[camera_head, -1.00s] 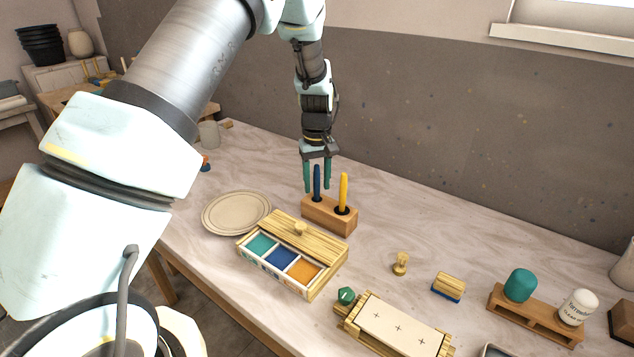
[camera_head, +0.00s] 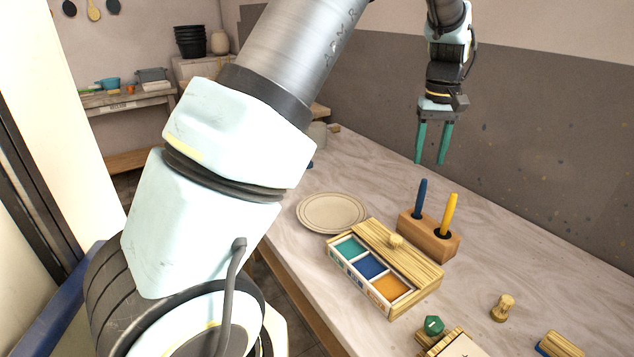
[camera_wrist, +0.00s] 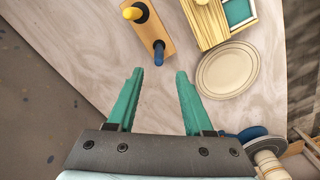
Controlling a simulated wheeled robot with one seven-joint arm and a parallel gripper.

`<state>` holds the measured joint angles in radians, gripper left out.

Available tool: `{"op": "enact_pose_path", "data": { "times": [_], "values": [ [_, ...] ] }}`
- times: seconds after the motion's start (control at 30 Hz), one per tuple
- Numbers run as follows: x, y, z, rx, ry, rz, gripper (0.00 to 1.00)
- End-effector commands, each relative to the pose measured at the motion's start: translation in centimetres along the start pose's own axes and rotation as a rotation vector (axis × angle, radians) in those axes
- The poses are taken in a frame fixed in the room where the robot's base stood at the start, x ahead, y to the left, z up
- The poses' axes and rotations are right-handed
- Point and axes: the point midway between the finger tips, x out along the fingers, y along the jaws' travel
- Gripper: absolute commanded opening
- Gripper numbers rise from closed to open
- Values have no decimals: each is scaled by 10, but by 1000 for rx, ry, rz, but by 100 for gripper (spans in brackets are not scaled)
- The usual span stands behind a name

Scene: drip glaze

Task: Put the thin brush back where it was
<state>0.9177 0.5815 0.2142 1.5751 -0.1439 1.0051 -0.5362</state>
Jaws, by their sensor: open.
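Two brushes stand upright in a wooden holder block (camera_head: 425,239): one with a blue handle (camera_head: 420,197) in the left hole and one with a yellow handle (camera_head: 448,212) in the right hole. I cannot tell from the handles alone which is the thin one. My gripper (camera_head: 430,160) is open and empty, raised above and behind the block, apart from both brushes. In the wrist view the green fingers (camera_wrist: 157,80) are spread, with the blue handle (camera_wrist: 159,54) and yellow handle (camera_wrist: 134,13) beyond them.
A glaze box (camera_head: 385,270) with teal, blue and orange compartments and a partly slid wooden lid stands in front of the block. A round plate (camera_head: 331,212) lies to the left. A wooden knob piece (camera_head: 503,308) and green faceted piece (camera_head: 434,324) are nearer. Marble tabletop behind the block is clear.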

Motion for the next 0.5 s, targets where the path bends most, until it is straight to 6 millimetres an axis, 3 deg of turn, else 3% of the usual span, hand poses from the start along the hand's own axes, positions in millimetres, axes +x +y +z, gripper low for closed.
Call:
{"op": "enact_pose_path", "data": {
  "times": [0.13, 0.27, 0.4, 0.5],
  "values": [
    [0, -50, -5, -24, 6, 11, 51],
    [2, -140, 3, -48, 28, 29, 51],
    [9, -236, 41, -54, 70, 37, 51],
    [17, -287, 78, -48, 100, 30, 51]
  ]
}}
